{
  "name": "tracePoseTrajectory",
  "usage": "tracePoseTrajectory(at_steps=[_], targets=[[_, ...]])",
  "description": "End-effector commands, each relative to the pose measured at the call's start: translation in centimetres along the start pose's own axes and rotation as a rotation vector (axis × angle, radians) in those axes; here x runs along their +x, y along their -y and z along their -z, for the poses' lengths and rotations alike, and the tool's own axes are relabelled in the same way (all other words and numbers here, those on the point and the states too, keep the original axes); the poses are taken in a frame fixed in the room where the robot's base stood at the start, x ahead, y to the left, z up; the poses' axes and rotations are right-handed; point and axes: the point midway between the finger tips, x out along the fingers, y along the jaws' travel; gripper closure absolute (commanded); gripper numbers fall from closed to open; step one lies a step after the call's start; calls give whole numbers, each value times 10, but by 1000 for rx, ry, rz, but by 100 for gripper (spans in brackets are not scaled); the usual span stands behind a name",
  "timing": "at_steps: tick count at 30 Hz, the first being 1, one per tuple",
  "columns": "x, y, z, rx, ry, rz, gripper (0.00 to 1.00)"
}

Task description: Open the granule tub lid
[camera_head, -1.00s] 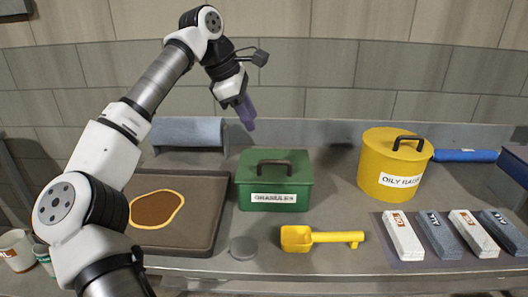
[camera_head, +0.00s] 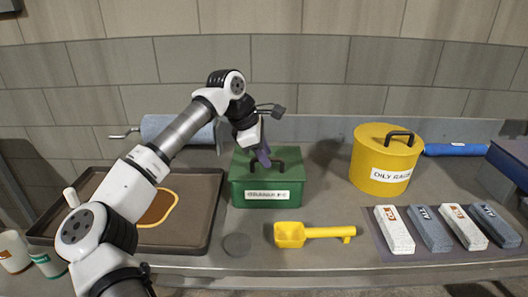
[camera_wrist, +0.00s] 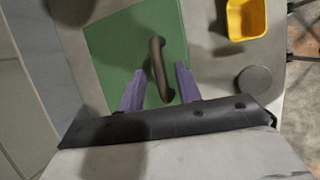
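The granule tub (camera_head: 266,192) is a green box with a white label, standing on the bench in the middle of the head view. Its green lid (camera_wrist: 120,55) is on it and fills much of the wrist view. A dark bar handle (camera_wrist: 157,68) stands up from the lid. My gripper (camera_head: 265,160) has two purple fingers and is just above the lid at the handle. In the wrist view my gripper (camera_wrist: 158,88) is open, its fingers apart on either side of the handle's near end. I cannot tell whether they touch it.
A yellow scoop (camera_head: 312,233) and a dark round disc (camera_head: 237,244) lie in front of the tub. A tray (camera_head: 205,205) with a brown patch is at left. A yellow rag can (camera_head: 385,160) and several wrapped bars (camera_head: 394,230) are at right.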

Motion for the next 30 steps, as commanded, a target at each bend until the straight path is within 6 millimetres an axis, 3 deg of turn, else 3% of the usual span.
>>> tracePoseTrajectory(at_steps=[5,12,23,30], targets=[[0,0,0,0,0,0,68],[0,0,0,0,0,0,100],[-1,0,-1,0,0,3,100],[-2,-1,-14,-9,1,31,100]])
